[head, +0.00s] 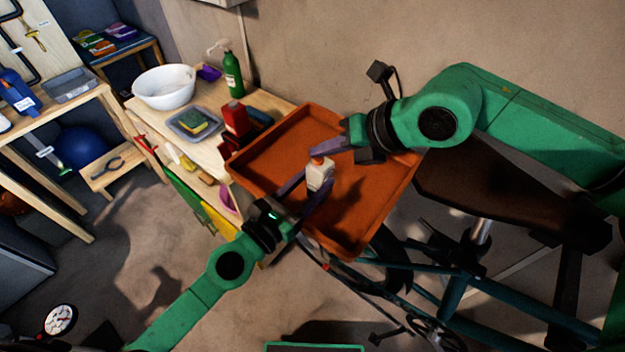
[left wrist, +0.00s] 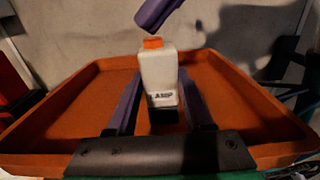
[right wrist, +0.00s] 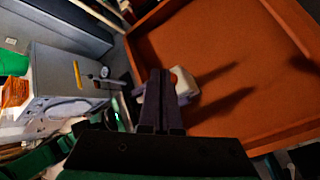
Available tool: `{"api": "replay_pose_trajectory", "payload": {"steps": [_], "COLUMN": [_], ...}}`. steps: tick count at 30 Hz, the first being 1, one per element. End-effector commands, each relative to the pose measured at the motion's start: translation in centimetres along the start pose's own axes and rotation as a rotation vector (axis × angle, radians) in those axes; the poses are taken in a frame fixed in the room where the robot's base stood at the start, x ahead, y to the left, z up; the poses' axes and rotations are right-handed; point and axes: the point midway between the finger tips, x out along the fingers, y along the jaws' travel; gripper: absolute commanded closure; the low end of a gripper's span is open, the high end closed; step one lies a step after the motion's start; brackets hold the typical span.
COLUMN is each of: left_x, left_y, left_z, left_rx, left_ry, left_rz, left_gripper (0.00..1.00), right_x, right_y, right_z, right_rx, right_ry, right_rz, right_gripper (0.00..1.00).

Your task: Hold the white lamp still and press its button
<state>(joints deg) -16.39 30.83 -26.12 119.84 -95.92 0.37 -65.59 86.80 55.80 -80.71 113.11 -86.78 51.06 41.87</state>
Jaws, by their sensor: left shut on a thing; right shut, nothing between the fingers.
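The white lamp (head: 320,174) stands upright over the orange tray (head: 372,205), with an orange button on its top. It also shows in the left wrist view (left wrist: 159,75), with its orange button (left wrist: 153,43) and a dark printed label. My left gripper (head: 305,187) is shut on the lamp, one finger on each side. My right gripper (head: 318,153) is shut and empty, its tips just above the lamp's top. In the left wrist view the right fingertips hang above the button with a small gap. In the right wrist view the right fingers partly hide the lamp (right wrist: 184,84).
The tray's raised rim surrounds the lamp.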

Motion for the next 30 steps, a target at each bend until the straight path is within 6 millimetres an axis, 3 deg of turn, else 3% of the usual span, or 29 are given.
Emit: {"api": "replay_pose_trajectory", "payload": {"steps": [12, 30], "left_x": [0.0, 0.0], "left_y": [0.0, 0.0], "left_z": [0.1, 0.1], "left_rx": [0.0, 0.0], "left_ry": [-0.001, -0.001], "left_rz": [0.0, 0.0], "left_gripper": [1.0, 1.0], "right_x": [0.2, -1.1], "right_y": [-0.2, 0.8], "right_z": [-0.2, 0.8], "right_rx": [0.0, -0.001], "right_ry": [0.0, -0.001], "right_rz": [0.0, 0.001], "right_gripper": [1.0, 1.0]}}
